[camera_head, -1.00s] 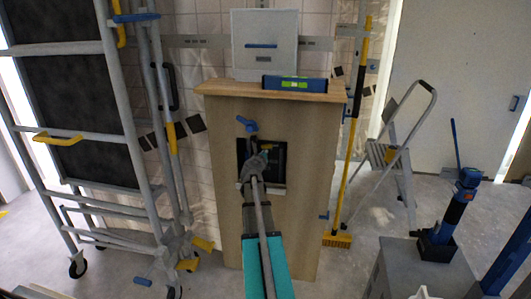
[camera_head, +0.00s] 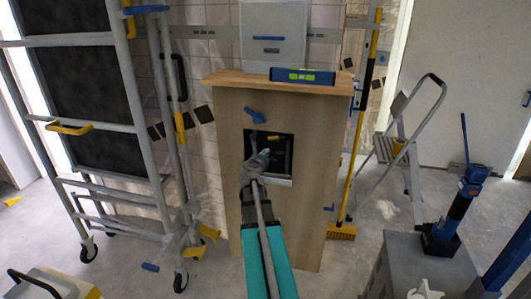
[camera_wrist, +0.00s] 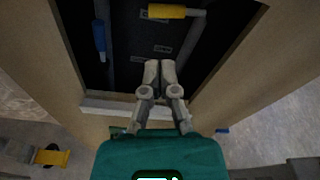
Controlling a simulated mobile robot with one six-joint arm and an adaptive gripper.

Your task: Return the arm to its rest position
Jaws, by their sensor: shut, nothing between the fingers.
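My gripper (camera_head: 257,160) is in front of the square opening (camera_head: 281,140) in the wooden cabinet front (camera_head: 309,196), at its left edge in the head view. In the wrist view my gripper (camera_wrist: 160,66) has its fingertips together and holds nothing. It points into the dark opening, just over the pale lower ledge (camera_wrist: 108,107). My arm (camera_head: 266,240), with teal covers, reaches up from the bottom of the head view.
Inside the opening are a yellow handle (camera_wrist: 167,11) and a blue handle (camera_wrist: 99,40). A spirit level (camera_head: 303,76) lies on the cabinet top. A wheeled scaffold frame (camera_head: 128,90) stands left. A broom (camera_head: 342,231) and step ladder (camera_head: 411,147) stand right.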

